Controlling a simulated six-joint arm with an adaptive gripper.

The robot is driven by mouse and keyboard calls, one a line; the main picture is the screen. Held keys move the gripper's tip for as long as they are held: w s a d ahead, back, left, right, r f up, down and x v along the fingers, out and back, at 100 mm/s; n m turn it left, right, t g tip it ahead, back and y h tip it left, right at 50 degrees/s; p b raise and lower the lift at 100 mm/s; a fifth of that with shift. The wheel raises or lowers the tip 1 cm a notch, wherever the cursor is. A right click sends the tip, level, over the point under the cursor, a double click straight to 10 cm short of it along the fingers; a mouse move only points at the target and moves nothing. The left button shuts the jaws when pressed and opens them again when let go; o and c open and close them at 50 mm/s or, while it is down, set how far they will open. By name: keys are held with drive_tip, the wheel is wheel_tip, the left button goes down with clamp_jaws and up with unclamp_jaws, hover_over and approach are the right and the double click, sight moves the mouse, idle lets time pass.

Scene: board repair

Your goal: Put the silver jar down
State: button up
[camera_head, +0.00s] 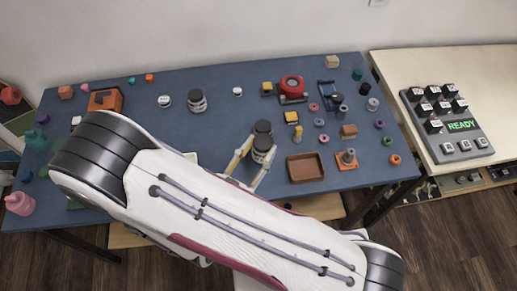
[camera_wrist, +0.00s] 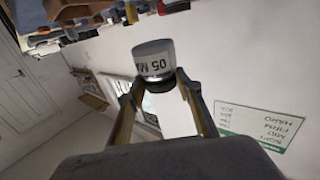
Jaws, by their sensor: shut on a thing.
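The silver jar (camera_wrist: 153,58) is in my gripper (camera_wrist: 161,84) in the wrist view. Its grey end and its label with "05 MA" stick out beyond the fingertips, and its dark part is between them. In the head view my gripper (camera_head: 258,147) is shut on a dark jar with a pale label band (camera_head: 260,156), over the front middle of the blue table (camera_head: 225,125). The gap between jar and tabletop is hard to judge.
A similar jar (camera_head: 197,103) stands at the back. A brown tray (camera_head: 304,168) and an orange post base (camera_head: 347,160) are to the right. A red round device (camera_head: 291,88) is behind. Blue surface between the standing jar and my gripper looks clear.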

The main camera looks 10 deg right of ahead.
idle(0.4)
drive_tip(key=w, duration=0.8)
drive_tip(key=w+d+m+g+h, duration=0.3)
drive_tip(key=w+d, duration=0.1)
drive_tip(key=d, duration=0.6)
drive_tip(key=shift+w+d+f, duration=0.3)
drive_tip(key=shift+w+f, duration=0.1)
drive_tip(key=shift+f, duration=0.05)
